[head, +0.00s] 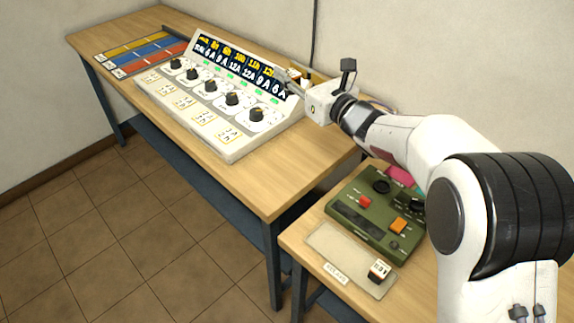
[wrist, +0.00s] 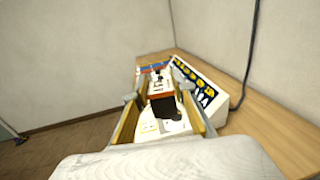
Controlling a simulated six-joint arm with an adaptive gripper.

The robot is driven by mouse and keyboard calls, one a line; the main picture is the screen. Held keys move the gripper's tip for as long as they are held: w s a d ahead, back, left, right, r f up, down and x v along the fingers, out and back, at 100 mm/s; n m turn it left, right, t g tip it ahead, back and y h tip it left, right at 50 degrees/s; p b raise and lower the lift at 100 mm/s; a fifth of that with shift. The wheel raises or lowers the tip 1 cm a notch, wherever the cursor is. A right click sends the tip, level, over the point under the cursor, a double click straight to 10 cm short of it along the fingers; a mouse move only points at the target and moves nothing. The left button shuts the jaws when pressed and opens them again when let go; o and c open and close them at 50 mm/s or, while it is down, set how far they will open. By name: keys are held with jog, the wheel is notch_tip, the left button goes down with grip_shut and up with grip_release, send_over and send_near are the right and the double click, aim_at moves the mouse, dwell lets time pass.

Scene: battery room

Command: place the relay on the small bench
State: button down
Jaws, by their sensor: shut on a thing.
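My gripper (head: 287,82) is raised over the far right end of the sloped panel on the long bench. In the wrist view my gripper (wrist: 160,112) is shut on a small block with a white top and brown sides, which looks like the relay (wrist: 161,86). The head view does not show the held block clearly. The small bench (head: 294,241) stands at the lower right, well away from my gripper. Another relay-like block (head: 379,270), white-topped, sits at the right end of a shallow tray (head: 330,240) labelled RELAYS on that bench.
A green control box (head: 376,214) with red and orange buttons occupies the small bench behind the tray. The tray's left and middle are bare. The sloped panel (head: 190,100) with several black knobs fills much of the long bench (head: 265,190). A cable (head: 315,35) runs down the wall.

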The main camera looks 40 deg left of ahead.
jog(key=shift+s+a+r, duration=0.1)
jog(key=shift+a+r, duration=0.05)
jog(key=shift+r, duration=0.5)
jog(key=shift+a+r, duration=0.1)
jog(key=shift+r, duration=0.5)
jog(key=shift+s+a+r+g, duration=0.1)
jog(key=shift+s+r+g, duration=0.1)
jog(key=shift+r+g, duration=0.1)
jog(key=shift+f, duration=0.15)
notch_tip(320, 180, down, 24)
jog(key=shift+r, duration=0.2)
jog(key=shift+f, duration=0.1)
jog(key=shift+f, duration=1.8)
jog(key=shift+f, duration=0.2)
jog(key=c, duration=1.7)
grip_release()
